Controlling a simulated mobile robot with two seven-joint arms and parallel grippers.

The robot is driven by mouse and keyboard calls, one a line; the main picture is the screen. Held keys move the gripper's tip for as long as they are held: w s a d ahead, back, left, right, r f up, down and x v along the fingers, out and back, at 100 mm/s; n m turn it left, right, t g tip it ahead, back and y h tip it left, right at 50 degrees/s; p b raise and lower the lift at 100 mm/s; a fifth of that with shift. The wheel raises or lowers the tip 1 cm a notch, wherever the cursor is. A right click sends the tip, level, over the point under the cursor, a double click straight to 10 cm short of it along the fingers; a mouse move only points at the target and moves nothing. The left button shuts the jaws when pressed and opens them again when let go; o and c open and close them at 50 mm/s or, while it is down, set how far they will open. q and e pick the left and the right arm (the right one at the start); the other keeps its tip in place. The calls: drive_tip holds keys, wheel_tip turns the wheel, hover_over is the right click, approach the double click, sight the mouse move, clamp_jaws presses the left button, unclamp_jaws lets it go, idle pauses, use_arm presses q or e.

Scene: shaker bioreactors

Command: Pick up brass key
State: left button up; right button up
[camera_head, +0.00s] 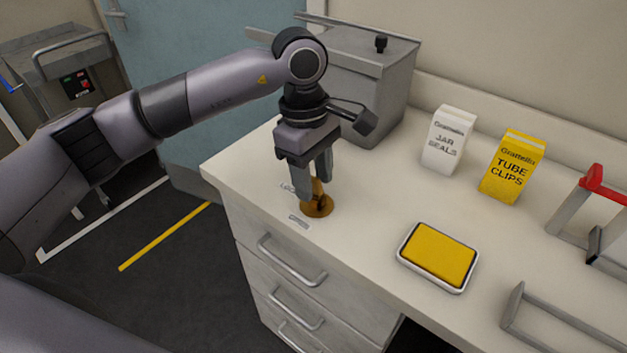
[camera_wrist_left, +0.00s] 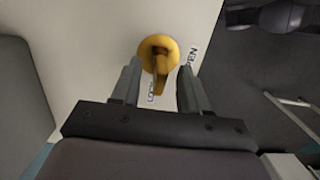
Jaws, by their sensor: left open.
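The brass key (camera_wrist_left: 160,70) stands in a round brass plate (camera_head: 318,207) on the counter near its left front corner. Small labels lie beside the plate; one ends in "PEN" in the left wrist view. My left gripper (camera_head: 316,190) is open and points down at the key from above. In the left wrist view the two fingers (camera_wrist_left: 158,88) are on either side of the key's near end, with gaps showing. The fingers partly hide the key in the head view. My right gripper is not in view.
A grey metal box (camera_head: 375,75) stands behind my gripper. A white carton (camera_head: 448,140), a yellow carton (camera_head: 512,166) and a tray with a yellow pad (camera_head: 438,257) are to the right. Metal frames stand at the far right. Drawers with handles (camera_head: 292,262) are below the counter edge.

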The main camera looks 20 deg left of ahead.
use_arm(q)
drive_tip(key=shift+f, duration=0.3)
clamp_jaws()
drive_tip(key=shift+r, duration=0.2)
